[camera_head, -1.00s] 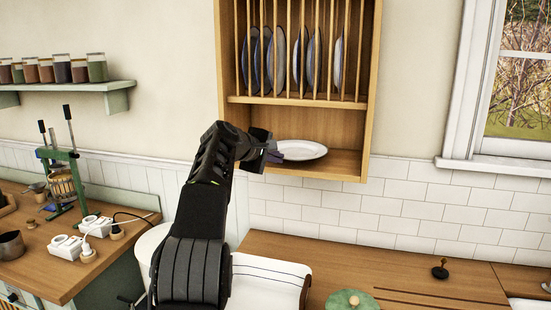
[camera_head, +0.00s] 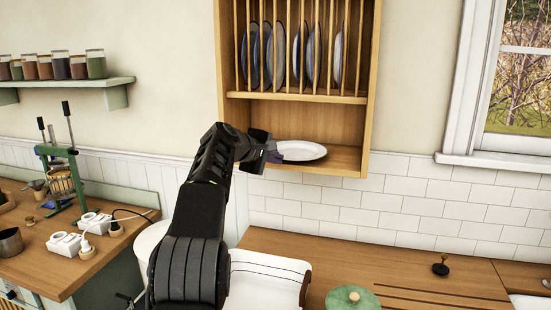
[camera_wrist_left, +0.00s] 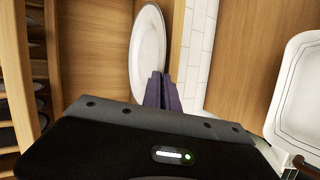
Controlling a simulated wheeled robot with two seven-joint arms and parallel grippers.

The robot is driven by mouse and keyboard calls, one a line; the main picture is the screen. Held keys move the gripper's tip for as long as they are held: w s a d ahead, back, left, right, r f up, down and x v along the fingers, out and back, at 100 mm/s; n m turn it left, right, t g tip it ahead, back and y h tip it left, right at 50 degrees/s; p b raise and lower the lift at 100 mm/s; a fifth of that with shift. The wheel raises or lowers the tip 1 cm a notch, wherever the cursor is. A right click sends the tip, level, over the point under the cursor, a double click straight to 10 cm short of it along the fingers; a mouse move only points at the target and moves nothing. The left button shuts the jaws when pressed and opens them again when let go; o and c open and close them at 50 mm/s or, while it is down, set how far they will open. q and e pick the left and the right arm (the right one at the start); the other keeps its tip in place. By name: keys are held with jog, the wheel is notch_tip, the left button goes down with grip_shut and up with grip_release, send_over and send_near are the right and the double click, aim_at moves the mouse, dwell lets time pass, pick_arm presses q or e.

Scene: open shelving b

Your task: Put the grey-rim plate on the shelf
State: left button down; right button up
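A white plate with a thin grey rim (camera_head: 302,151) lies level in the open lower compartment of the wooden wall shelf (camera_head: 300,97). It is just above or on the bottom board; I cannot tell which. My left gripper (camera_head: 272,153) reaches in from the left, with its fingers at the plate's left edge. In the left wrist view the plate (camera_wrist_left: 149,50) appears on edge, and the dark fingers of the left gripper (camera_wrist_left: 162,90) are close together at its near rim, shut on it. The fingertips' contact is partly hidden. My right gripper is not in view.
Several plates (camera_head: 277,55) stand upright between dowels in the rack above. The cabinet's side walls bound the compartment. Below are white tiles, a wooden counter (camera_head: 400,275) with a green round lid (camera_head: 352,298), and a white sink (camera_head: 265,278). A jar shelf (camera_head: 65,83) hangs at left.

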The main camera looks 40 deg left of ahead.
pick_arm(q)
jog(key=c, duration=2.1)
grip_release()
jog(key=o, duration=0.4)
jog(key=shift+o, duration=0.6)
jog(key=shift+f, duration=0.15)
jog(key=b+v, duration=0.3)
jog(key=v, duration=0.5)
jog(key=shift+w, duration=0.1)
